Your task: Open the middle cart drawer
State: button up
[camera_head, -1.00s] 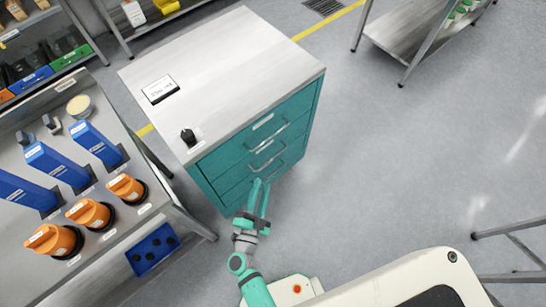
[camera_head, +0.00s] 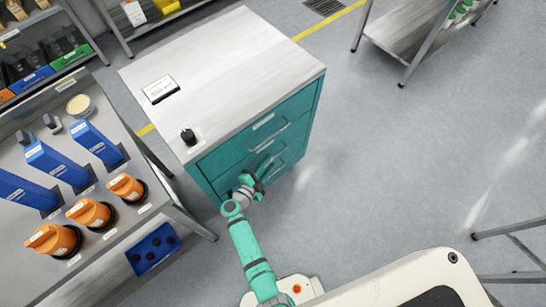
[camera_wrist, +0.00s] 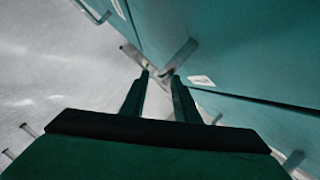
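The cart (camera_head: 222,75) has a pale top and a teal front with a stack of drawers, all looking closed. The top drawer's handle (camera_head: 268,136) is clear. The middle drawer's handle (camera_head: 276,160) shows partly, just beyond my gripper (camera_head: 256,178), which covers the lower front. In the wrist view my gripper (camera_wrist: 160,76) has its two dark fingers apart. A grey bar handle (camera_wrist: 180,58) lies just ahead of and across the fingertips. I cannot tell whether it is between them. Nothing is visibly held.
A bench (camera_head: 100,210) with blue blocks and orange knobs stands close on the left. A black knob (camera_head: 188,136) and a small sign (camera_head: 160,89) are on the cart top. The floor (camera_head: 400,150) right of the cart is free.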

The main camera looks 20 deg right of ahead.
aim_at(273, 157)
jog(key=shift+x, duration=2.2)
jog(key=shift+w+a, duration=0.1)
grip_shut()
